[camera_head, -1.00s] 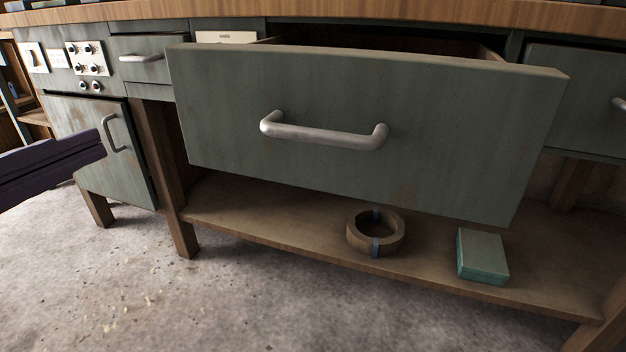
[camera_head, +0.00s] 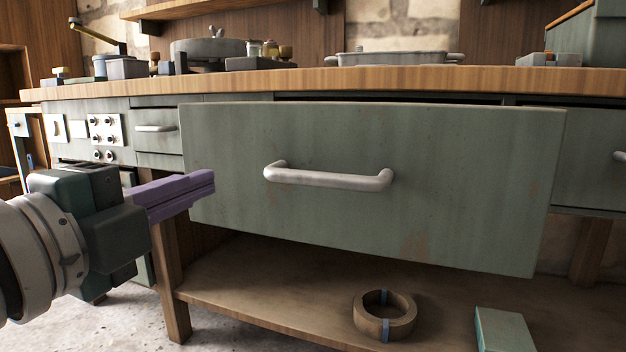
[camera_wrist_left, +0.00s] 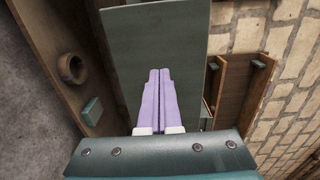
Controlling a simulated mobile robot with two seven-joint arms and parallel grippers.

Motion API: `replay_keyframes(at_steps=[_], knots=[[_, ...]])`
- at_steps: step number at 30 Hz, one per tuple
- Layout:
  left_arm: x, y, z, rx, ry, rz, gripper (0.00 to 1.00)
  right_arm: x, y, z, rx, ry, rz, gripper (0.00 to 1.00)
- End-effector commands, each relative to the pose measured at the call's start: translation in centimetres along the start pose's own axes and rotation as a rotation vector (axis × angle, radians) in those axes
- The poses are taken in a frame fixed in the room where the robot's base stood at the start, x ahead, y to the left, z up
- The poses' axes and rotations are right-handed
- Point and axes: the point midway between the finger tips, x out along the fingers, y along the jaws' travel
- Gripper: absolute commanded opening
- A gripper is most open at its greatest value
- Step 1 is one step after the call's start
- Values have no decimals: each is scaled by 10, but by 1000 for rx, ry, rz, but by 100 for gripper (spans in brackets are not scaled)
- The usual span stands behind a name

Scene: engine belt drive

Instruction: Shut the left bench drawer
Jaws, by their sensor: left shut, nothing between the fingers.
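The large green drawer (camera_head: 400,140) with a pale bar handle (camera_head: 328,177) stands pulled out from under the bench top. Its front panel also fills the upper middle of the left wrist view (camera_wrist_left: 155,35). My left gripper (camera_head: 207,184) is at the left edge of that panel, its purple fingers shut together and empty. In the left wrist view the fingertips (camera_wrist_left: 159,74) overlap the panel. I cannot tell whether they touch it. The drawer's inside is hidden behind its front. My right gripper is not in view.
A wooden bench top (camera_head: 420,80) runs above, with a tray and tools on it. A smaller drawer (camera_head: 155,137) is at the left, another (camera_head: 595,165) at the right. The lower shelf (camera_head: 250,290) holds a brown ring (camera_head: 370,323) and a green box (camera_head: 503,332).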

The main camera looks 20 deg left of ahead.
Motion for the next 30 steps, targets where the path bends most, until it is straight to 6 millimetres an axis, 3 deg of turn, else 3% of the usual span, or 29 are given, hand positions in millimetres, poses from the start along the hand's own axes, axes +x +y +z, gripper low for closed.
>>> replay_keyframes(at_steps=[3,10,30], knots=[[18,1,0,1,1,-4,0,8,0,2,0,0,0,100],[40,1,0,1,1,-2,0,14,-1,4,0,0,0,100],[52,-1,0,-1,1,0,0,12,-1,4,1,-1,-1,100]])
